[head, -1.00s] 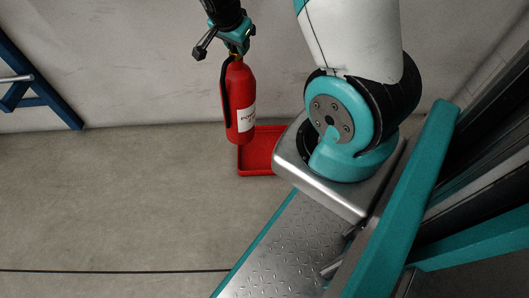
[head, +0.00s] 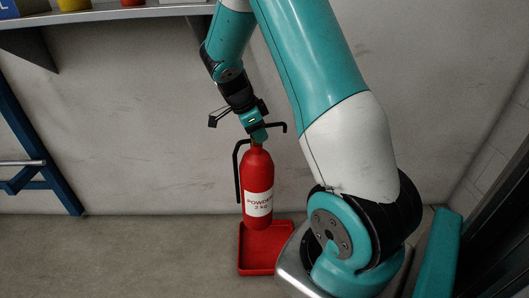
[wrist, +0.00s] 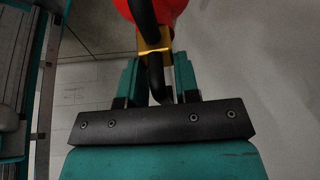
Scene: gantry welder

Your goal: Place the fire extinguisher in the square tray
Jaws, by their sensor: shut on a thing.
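The red fire extinguisher (head: 257,178) hangs upright from my gripper (head: 257,138) in the head view, its white label facing the camera and its black hose on the left. My gripper is shut on it at the valve and handle at the top. The red square tray (head: 266,269) is on the floor below it. The extinguisher's bottom overlaps the back part of the tray in the picture; I cannot tell whether it touches. In the wrist view, my gripper (wrist: 157,78) is around the yellow-and-black valve part, with the red extinguisher body (wrist: 172,8) at the top edge.
A grey wall stands close behind the tray. A shelf (head: 110,15) with several containers is at the upper left, and a blue frame (head: 40,160) stands at the left. The floor (head: 120,255) left of the tray is clear.

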